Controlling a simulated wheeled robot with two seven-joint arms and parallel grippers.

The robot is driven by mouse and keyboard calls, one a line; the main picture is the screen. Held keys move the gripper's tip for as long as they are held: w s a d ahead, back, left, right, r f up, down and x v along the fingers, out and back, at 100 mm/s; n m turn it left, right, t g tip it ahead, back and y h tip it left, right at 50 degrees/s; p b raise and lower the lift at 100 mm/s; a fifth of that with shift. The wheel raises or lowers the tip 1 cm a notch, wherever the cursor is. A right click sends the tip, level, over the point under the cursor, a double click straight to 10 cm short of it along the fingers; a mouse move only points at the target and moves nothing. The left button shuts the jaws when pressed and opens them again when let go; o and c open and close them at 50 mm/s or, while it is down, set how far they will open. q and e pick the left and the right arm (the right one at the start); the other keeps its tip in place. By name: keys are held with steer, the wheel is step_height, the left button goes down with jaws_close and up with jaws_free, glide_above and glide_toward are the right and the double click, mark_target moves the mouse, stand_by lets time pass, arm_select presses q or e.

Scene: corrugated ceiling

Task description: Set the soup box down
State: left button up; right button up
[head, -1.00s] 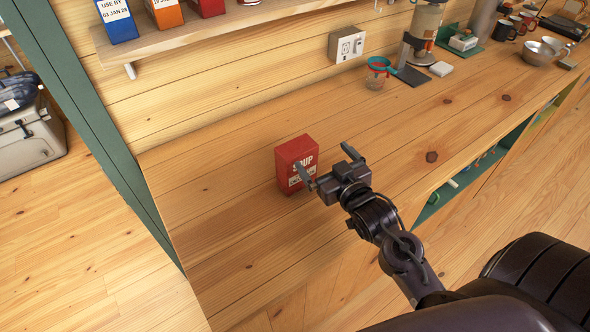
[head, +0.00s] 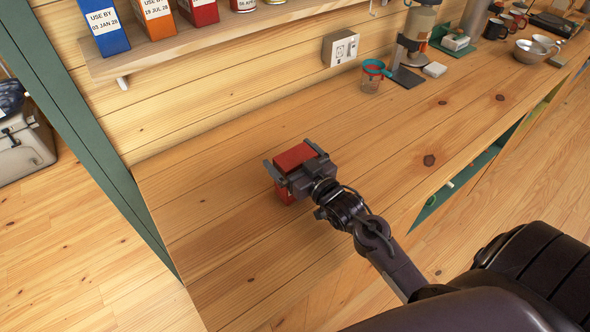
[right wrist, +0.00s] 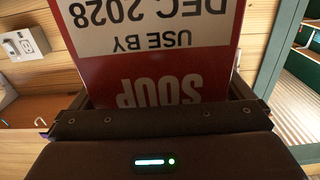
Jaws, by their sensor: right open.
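The red soup box (head: 295,157) stands on the wooden counter (head: 220,215). My right gripper (head: 286,164) is at the box with its fingers apart, one on either side of it, and its body hides much of the box. In the right wrist view the soup box (right wrist: 160,72) fills the middle, with its white label reading "USE BY DEC 2028" and "SOUP" upside down. Whether the fingers touch its sides cannot be told. My left gripper is not in view.
A shelf (head: 150,62) with several dated boxes and cans hangs behind the counter. A wall socket (head: 340,48), a measuring cup (head: 372,76) and a coffee device (head: 412,45) are farther right. The counter around the box is clear.

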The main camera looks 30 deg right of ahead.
steer(key=shift+w, duration=0.3)
steer(key=shift+c, duration=0.4)
steer(key=c, duration=1.4)
steer(key=shift+r, duration=0.2)
